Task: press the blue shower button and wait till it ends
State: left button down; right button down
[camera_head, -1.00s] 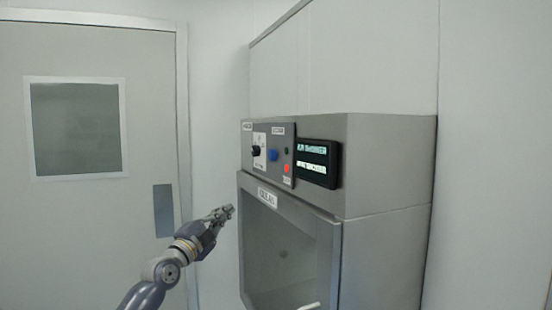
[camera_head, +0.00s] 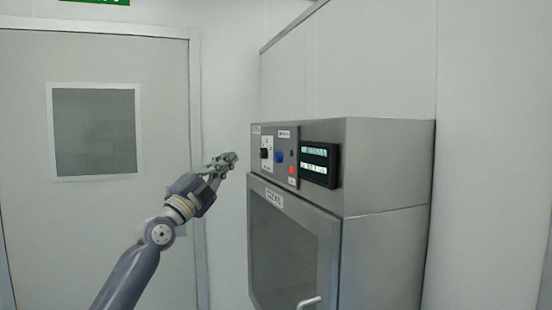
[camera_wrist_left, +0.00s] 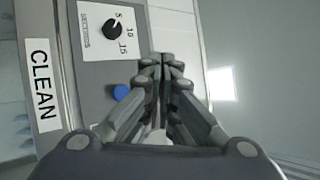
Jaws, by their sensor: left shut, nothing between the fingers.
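The blue shower button (camera_head: 280,157) sits on the control panel of a grey box-shaped unit, between a black knob (camera_head: 264,153) and a red light (camera_head: 292,170). My left gripper (camera_head: 231,158) is shut and empty, left of the panel and about level with the button. In the left wrist view its closed fingertips (camera_wrist_left: 166,60) appear in front of the panel's edge. I cannot tell the gap to the panel. My right gripper is not in view.
A black display (camera_head: 320,165) with lit text is on the panel's right. Below is a glass door (camera_head: 290,250) with a handle (camera_head: 309,302). A grey room door (camera_head: 100,230) with a window stands at the left.

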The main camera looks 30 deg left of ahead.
aim_at(278, 157)
pick_arm(q)
jog(key=w+d+p, duration=0.3)
jog(key=w+d, duration=0.2)
jog(key=w, duration=0.1)
jog(key=shift+w+d+p, duration=0.35)
dwell(0.9)
jog(key=shift+d, duration=0.1)
dwell(0.4)
jog(key=shift+w+d, duration=0.2)
jog(key=shift+w, duration=0.1)
